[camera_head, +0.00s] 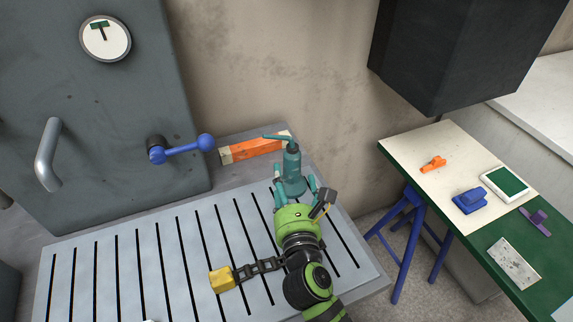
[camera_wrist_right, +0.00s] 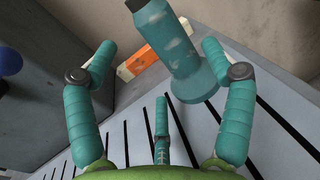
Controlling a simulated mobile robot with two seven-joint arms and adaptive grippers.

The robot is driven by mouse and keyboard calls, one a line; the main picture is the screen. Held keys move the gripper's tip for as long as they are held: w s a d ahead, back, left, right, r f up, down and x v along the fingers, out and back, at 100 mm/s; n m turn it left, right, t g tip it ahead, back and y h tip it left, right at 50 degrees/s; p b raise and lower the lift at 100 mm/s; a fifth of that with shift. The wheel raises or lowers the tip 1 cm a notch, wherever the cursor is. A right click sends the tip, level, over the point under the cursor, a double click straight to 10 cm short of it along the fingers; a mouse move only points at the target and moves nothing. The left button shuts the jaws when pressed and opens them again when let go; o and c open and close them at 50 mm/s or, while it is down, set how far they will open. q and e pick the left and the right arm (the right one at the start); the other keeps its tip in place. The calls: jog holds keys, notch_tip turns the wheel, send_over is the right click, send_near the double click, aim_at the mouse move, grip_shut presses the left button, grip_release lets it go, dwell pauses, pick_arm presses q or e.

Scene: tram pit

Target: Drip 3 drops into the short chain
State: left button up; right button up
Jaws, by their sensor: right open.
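A teal oil can (camera_head: 292,170) with a narrow spout pointing left stands upright at the back of the slotted bench. In the right wrist view the oil can (camera_wrist_right: 168,45) rises between my spread fingers, a little beyond them, with no clear contact. My right gripper (camera_head: 296,190), with teal fingers, is open and empty just in front of the can; it also shows in the right wrist view (camera_wrist_right: 159,55). A dark chain (camera_head: 261,267) lies on the bench from a yellow block (camera_head: 222,280); its right end is hidden behind my right wrist. My left gripper is out of view.
An orange bar (camera_head: 255,148) lies behind the slotted bench (camera_head: 140,265). A blue ball-ended lever (camera_head: 180,151) sticks out from the grey cabinet (camera_head: 120,120). At right, a green-edged table (camera_head: 440,165) holds several small items, with a dark box (camera_head: 455,55) above it.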

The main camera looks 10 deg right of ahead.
aim_at(289, 168)
jog(key=shift+a, duration=0.1)
jog(key=shift+r+p, duration=0.3)
jog(key=shift+r, duration=0.35)
jog(key=shift+w+d+p, duration=0.15)
jog(key=shift+w+p, duration=0.05)
jog(key=shift+w, duration=0.35)
jog(key=shift+w+d+p, duration=0.15)
jog(key=shift+w+p, duration=0.05)
jog(key=shift+w, duration=0.3)
jog(key=w, duration=0.2)
jog(key=shift+w+d, duration=0.2)
jog(key=shift+w, duration=0.1)
jog(key=shift+w+f, duration=0.1)
jog(key=shift+w, duration=0.3)
jog(key=c, duration=1.3)
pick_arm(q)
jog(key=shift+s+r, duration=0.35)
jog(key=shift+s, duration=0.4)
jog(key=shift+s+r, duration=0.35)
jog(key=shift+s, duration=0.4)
pick_arm(e)
jog(key=shift+c, duration=0.7)
